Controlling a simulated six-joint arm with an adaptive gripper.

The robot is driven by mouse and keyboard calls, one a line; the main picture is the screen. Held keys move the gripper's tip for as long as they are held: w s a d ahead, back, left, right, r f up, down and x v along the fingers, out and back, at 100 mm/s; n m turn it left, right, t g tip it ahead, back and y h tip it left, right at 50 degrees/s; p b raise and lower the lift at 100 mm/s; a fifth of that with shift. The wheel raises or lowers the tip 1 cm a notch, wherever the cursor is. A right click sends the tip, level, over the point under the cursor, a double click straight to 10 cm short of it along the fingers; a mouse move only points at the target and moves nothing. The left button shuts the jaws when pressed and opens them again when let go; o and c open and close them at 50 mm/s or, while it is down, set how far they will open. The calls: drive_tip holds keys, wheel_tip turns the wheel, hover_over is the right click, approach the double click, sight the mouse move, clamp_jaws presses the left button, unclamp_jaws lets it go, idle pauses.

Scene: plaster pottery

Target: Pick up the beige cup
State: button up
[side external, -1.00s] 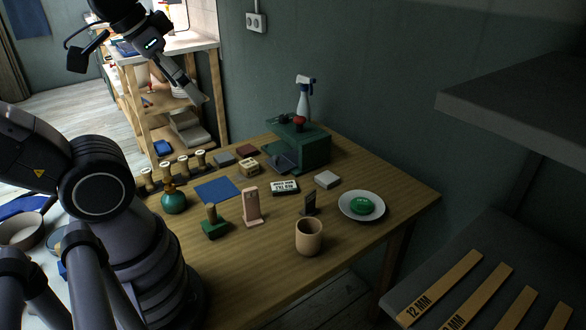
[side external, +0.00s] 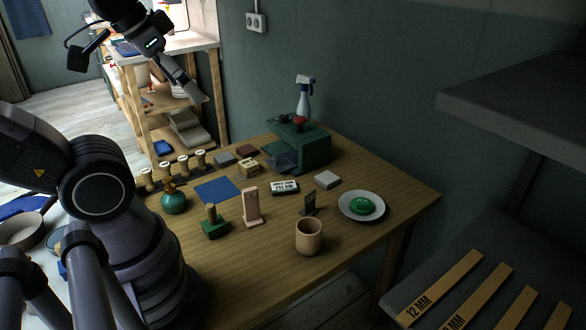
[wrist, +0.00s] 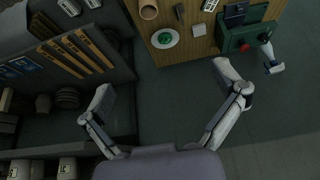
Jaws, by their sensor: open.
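The beige cup (side external: 309,237) stands upright near the front edge of the wooden table in the side view. It also shows at the top of the wrist view (wrist: 149,10), partly cut by the frame edge. My gripper (side external: 201,99) is raised high at the upper left of the side view, well away from the cup. In the wrist view its two fingers (wrist: 163,85) are spread wide with nothing between them.
A white plate (side external: 347,212) with a green item (side external: 362,205) sits right of the cup. A phone-like pink block on a stand (side external: 251,205) and a green-based stamp (side external: 214,226) stand to its left. A green press (side external: 312,150) and spray bottle (side external: 304,104) are at the back.

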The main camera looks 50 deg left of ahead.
drive_tip(key=shift+f, duration=0.1)
drive_tip(key=m+t+y, duration=0.7)
drive_tip(key=m+y, duration=0.6)
drive_tip(key=m, duration=1.2)
hover_over(303, 242)
drive_tip(key=s, duration=0.2)
wheel_tip(303, 242, down, 31)
drive_tip(key=f+m+t+h, duration=0.1)
drive_tip(key=f, duration=0.1)
drive_tip(key=s+d+f+m+t+h, duration=0.1)
drive_tip(key=f+m, duration=0.1)
drive_tip(key=d+f+m+t+h, duration=0.1)
drive_tip(key=f+m+h, duration=0.1)
drive_tip(key=shift+s+f, duration=0.1)
drive_tip(key=shift+s, duration=0.25)
drive_tip(key=shift+f+h, duration=0.3)
drive_tip(key=shift+f, duration=0.05)
drive_tip(key=x, duration=0.7)
drive_tip(key=shift+w+r, duration=0.1)
drive_tip(key=shift+w, duration=0.05)
